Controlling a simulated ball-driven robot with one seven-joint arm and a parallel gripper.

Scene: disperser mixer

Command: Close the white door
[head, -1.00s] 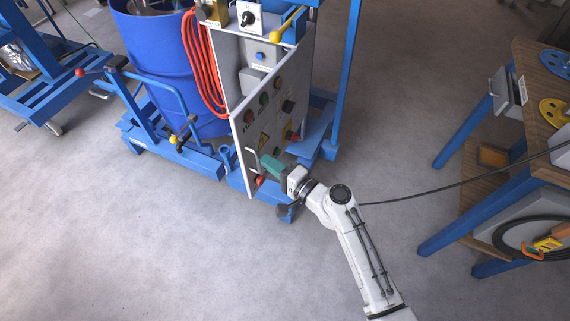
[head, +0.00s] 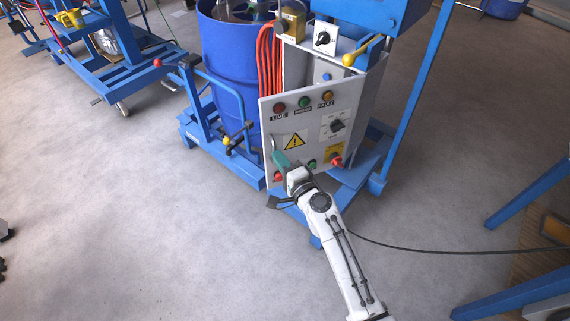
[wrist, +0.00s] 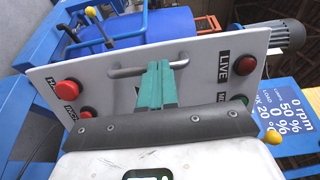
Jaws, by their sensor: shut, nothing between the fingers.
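The white door (head: 306,112) is a panel with lamps, knobs and a yellow warning triangle on the blue machine's cabinet. It stands ajar, with a gap to the cabinet body (head: 368,92) behind it. Its metal handle (head: 276,150) is near the left edge in the head view. My gripper (head: 282,160) has teal fingers, shut and empty, at the door's front beside the handle. In the wrist view the fingers (wrist: 157,86) overlap the handle (wrist: 150,68) and point at the door face (wrist: 195,75); I cannot tell whether they touch.
A blue drum (head: 232,62) and orange cable (head: 268,62) stand left of the cabinet. The blue base frame (head: 225,148) runs along the floor below. A black cable (head: 430,250) crosses right of my arm. The grey floor (head: 130,230) at left is clear.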

